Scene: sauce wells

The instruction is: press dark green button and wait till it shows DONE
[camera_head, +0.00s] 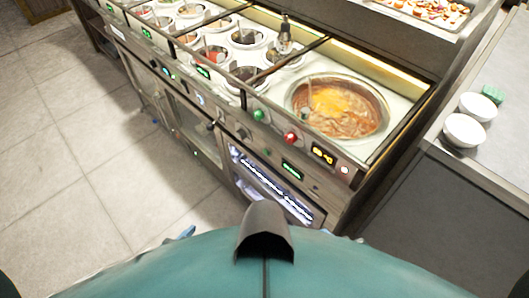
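A dark green button (259,115) sits on the front panel of the steel sauce counter, left of a red button (291,138). An orange lit display (323,155) is to the right of the red button, and a green lit display (291,171) is lower on the front. Their text is too small to read, so I cannot make out DONE. A large round pot (374,128) of orange-brown sauce is set in the counter behind the buttons. Neither of my grippers is visible, and nothing is seen touching the dark green button.
Several smaller sauce wells with ladles (247,38) line the counter toward the upper left. White bowls (464,130) and a small green item (493,93) stand on the grey side counter at right. A food tray (432,10) is at the back. Tiled floor (80,150) at left is clear.

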